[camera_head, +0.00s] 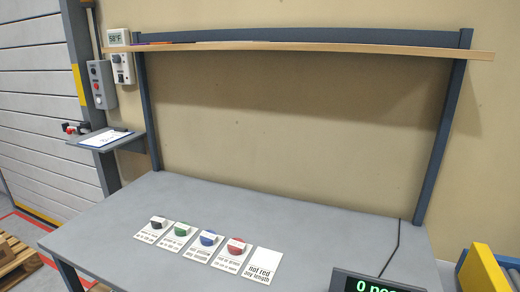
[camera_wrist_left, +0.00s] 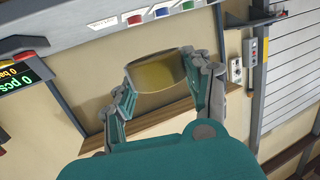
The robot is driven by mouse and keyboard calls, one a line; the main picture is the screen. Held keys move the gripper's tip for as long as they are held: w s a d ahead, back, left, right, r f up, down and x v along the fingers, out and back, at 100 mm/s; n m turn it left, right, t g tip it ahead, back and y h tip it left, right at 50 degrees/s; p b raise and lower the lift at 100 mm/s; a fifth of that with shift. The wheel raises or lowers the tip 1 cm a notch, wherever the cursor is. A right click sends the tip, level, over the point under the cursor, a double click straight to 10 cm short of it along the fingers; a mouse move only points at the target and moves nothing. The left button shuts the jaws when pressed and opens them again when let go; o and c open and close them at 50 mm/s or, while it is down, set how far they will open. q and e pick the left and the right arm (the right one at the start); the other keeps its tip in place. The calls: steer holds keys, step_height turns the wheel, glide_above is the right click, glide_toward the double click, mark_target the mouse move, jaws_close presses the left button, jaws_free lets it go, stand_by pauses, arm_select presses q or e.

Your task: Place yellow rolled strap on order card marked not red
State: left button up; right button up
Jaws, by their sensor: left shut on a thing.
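The yellow rolled strap (camera_wrist_left: 156,74) is between the two fingers of my left gripper (camera_wrist_left: 160,70) in the left wrist view. The gripper is shut on it and holds it in the air, apart from the table. The order card marked "not red, any length" (camera_head: 262,265) lies on the grey table, at the right end of the card row, with nothing on it. It also shows in the left wrist view (camera_wrist_left: 103,22) near the top. Neither gripper shows in the head view. My right gripper is in no view.
A display (camera_head: 375,283) stands at the front right. A shelf (camera_head: 320,46) spans above. The table behind the cards is clear.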

arm_select(q)
steer(key=shift+s+a+r+y, duration=0.1)
steer(key=shift+s+a+y, duration=0.05)
steer(key=shift+a+y, duration=0.2)
steer(key=w+d+f+m+g+h+b, duration=0.1)
steer(key=w+d+f+m+h+b, duration=0.2)
steer(key=w+f+h, duration=0.2)
steer(key=shift+w+d+f+m+h, duration=0.15)
steer(key=shift+w+d+m+h, duration=0.25)
steer(key=shift+w, duration=0.1)
glide_above(199, 288)
steer(key=s+d, duration=0.1)
steer(key=s, duration=0.2)
steer(key=shift+s+d+f, duration=0.1)
steer(key=shift+s+f, duration=0.05)
steer(key=shift+f, duration=0.55)
steer(key=shift+w+f, duration=0.25)
steer(key=shift+f, duration=0.3)
steer(key=shift+w+f, duration=0.25)
steer(key=shift+f, duration=0.25)
steer(key=shift+f+p, duration=0.3)
steer(key=shift+f, duration=0.25)
